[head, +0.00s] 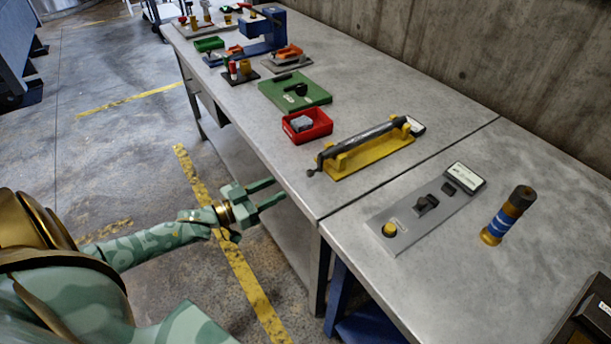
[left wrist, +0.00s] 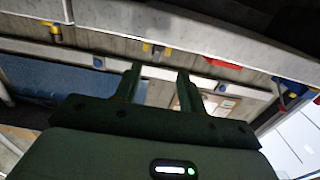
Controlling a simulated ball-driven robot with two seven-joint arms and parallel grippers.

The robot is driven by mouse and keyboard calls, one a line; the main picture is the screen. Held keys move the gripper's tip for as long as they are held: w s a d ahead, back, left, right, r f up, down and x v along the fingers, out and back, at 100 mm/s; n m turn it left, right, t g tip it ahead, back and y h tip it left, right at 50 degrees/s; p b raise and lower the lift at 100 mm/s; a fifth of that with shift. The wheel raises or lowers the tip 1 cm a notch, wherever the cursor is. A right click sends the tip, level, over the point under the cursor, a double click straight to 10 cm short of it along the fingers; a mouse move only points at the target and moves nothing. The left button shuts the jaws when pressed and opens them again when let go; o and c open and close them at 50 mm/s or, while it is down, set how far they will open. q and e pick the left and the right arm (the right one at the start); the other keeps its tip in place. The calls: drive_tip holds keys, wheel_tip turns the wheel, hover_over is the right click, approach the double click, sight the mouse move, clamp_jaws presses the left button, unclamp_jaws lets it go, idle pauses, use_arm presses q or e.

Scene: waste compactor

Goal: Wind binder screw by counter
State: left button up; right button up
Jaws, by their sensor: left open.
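The binder screw (head: 368,140) is a dark ribbed bar lying along a yellow cradle (head: 372,157) near the middle of the bench. A small dark crank or knob (head: 311,173) shows at its near left end. A small white display (head: 416,126), perhaps its counter, sits at the far right end; its reading is too small to tell. My left gripper (head: 279,191) is open and empty, beside the bench's front edge, left of and apart from the binder screw. Its two fingers also show apart in the left wrist view (left wrist: 157,78), facing the bench's edge. My right gripper is not in view.
A red tray (head: 307,135) with a grey block and a green plate (head: 294,96) lie left of the cradle. On the right are a grey panel (head: 405,218) with a display (head: 466,177) and a blue-banded cylinder (head: 508,215). The bench edge (head: 262,150) lies close to my gripper.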

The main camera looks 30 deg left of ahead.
sight(308, 174)
use_arm(q)
drive_tip(key=b+x, duration=0.1)
drive_tip(key=x, duration=0.8)
drive_tip(key=shift+w+d+b, duration=0.15)
drive_tip(key=shift+w+b, duration=0.15)
drive_tip(key=shift+b, duration=0.1)
drive_tip(key=shift+w, duration=0.15)
drive_tip(key=shift+d, duration=0.1)
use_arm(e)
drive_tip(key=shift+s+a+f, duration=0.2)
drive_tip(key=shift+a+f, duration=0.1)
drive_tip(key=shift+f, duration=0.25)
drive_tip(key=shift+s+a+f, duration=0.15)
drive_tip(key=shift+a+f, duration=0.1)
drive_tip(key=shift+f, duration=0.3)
use_arm(q)
clamp_jaws()
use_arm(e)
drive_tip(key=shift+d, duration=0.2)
